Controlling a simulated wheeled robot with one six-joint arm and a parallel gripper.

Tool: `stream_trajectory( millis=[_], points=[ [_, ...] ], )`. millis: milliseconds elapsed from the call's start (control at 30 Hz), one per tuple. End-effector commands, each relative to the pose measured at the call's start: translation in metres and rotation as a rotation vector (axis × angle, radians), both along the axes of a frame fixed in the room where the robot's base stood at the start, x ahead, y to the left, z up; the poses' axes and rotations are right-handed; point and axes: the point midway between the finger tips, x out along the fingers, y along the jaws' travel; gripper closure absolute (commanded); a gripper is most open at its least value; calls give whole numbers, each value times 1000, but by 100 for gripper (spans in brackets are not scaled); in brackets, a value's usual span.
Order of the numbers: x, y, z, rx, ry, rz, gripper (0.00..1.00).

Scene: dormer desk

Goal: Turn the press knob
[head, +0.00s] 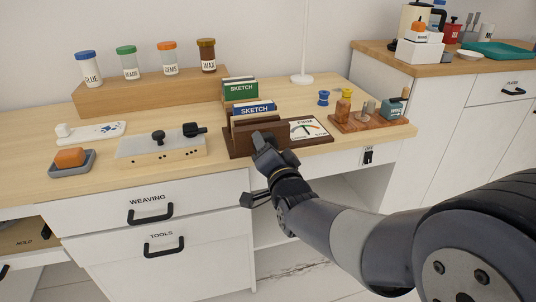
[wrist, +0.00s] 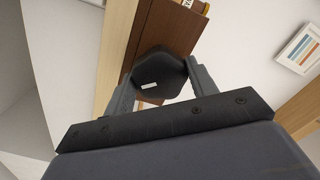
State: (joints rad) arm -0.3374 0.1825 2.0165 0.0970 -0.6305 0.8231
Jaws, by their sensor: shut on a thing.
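My gripper (head: 263,146) is at the press's front and covers the knob in the head view. In the wrist view, the press knob (wrist: 160,66) is a dark, rounded piece with a short white mark. My gripper (wrist: 160,78) is shut on it there, with one finger on each side.
A grey block with black knobs (head: 160,148) and a dish with an orange block (head: 71,160) stand to the left. A wooden board with small tools (head: 368,120) is to the right. Labelled jars (head: 168,58) line a raised shelf behind. A switch (head: 367,156) sits on the desk front.

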Motion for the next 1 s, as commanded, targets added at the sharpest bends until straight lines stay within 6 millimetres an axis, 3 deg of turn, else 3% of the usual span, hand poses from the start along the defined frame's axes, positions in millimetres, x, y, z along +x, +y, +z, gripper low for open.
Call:
stream_trajectory(
  millis=[533, 567, 600, 800, 1000],
  points=[
    [0, 0, 0, 28, 8, 0, 69],
    [0, 0, 0, 28, 8, 0, 45],
    [0, 0, 0, 28, 8, 0, 42],
    [0, 0, 0, 27, 8, 0, 25],
    [0, 0, 0, 27, 8, 0, 25]
  ],
)
